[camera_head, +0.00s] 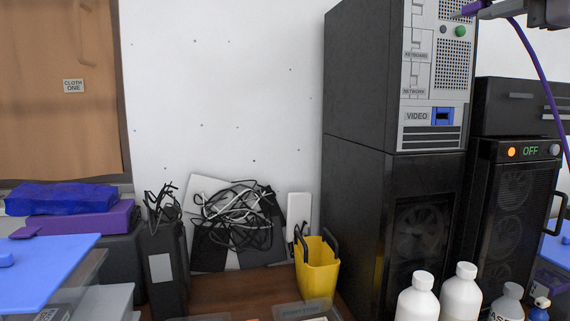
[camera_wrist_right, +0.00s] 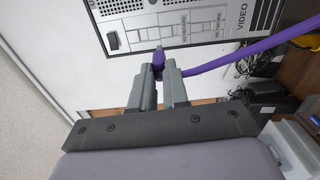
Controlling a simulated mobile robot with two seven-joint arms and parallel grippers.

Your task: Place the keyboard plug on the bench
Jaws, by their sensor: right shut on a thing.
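The purple keyboard plug (camera_head: 468,9) is held by my right gripper (camera_head: 490,11), near the top of the tower's labelled back panel in the head view. In the right wrist view the plug (camera_wrist_right: 158,60) sits between the fingertips of my right gripper (camera_wrist_right: 165,72), which is shut on it. Its purple cable (camera_wrist_right: 245,53) runs off to the right. I cannot tell whether the plug touches the panel. The brown wooden bench (camera_head: 235,291) shows at the lower middle of the head view. My left gripper is not in view.
The black computer tower (camera_head: 360,75) stands at the right, beside a black unit reading OFF (camera_head: 520,205). A yellow bin (camera_head: 317,272), a dark box (camera_head: 163,270), tangled cables (camera_head: 240,212) and white bottles (camera_head: 460,295) crowd the bench. A small bare patch lies left of the bin.

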